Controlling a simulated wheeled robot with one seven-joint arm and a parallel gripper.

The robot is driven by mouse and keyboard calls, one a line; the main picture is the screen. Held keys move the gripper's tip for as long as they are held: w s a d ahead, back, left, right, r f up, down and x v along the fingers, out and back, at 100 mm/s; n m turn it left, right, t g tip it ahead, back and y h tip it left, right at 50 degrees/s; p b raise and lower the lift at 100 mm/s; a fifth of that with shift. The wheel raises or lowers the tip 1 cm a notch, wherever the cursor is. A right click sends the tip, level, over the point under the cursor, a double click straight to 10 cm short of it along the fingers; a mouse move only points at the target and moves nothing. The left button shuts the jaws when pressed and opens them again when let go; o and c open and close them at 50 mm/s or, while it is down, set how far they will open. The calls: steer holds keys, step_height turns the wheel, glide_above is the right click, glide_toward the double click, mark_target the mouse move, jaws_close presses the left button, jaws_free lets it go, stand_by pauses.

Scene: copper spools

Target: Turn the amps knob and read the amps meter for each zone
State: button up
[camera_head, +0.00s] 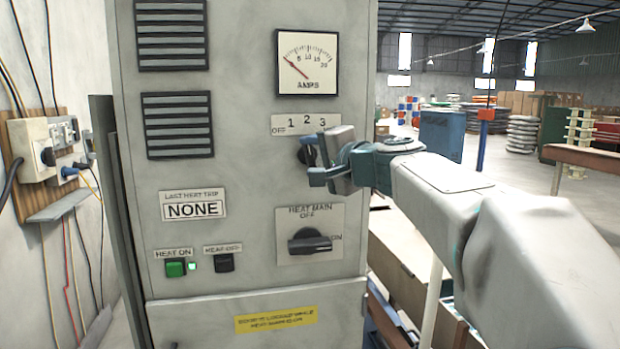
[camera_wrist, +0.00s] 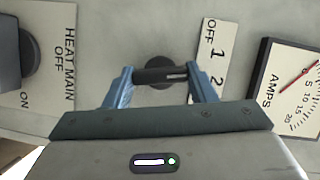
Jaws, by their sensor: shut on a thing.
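The amps knob (camera_wrist: 160,74) is a dark round knob with a bar handle below the OFF-1-2-3 label (camera_head: 304,123). My gripper (camera_wrist: 163,78) is shut on the handle, a blue finger at each end. In the wrist view the handle's white mark points roughly towards 2; the 3 is hidden there. In the head view my gripper (camera_head: 312,163) covers most of the knob. The amps meter (camera_head: 307,63) sits above the label. Its red needle leans up and left, near the low end, below 5. The meter also shows in the wrist view (camera_wrist: 285,88), partly cut off.
Below the knob, the heat main switch (camera_head: 310,242) has its handle towards ON. A green heat-on button (camera_head: 175,268) has a lit lamp beside it, next to a black heat-off button (camera_head: 224,263). The trip plate (camera_head: 192,209) reads NONE. An outlet board (camera_head: 45,150) stands left.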

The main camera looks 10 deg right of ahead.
steer(key=shift+f+m+t+b, duration=0.25)
steer(key=shift+m+t+b, duration=0.15)
steer(key=shift+m+b, duration=0.75)
steer(key=shift+y+b, duration=0.3)
steer(key=shift+b, duration=0.1)
steer(key=shift+r, duration=0.2)
steer(key=o, duration=1)
steer(key=b+v, duration=0.2)
steer(key=v, duration=1.2)
steer(key=shift+w+f, duration=0.1)
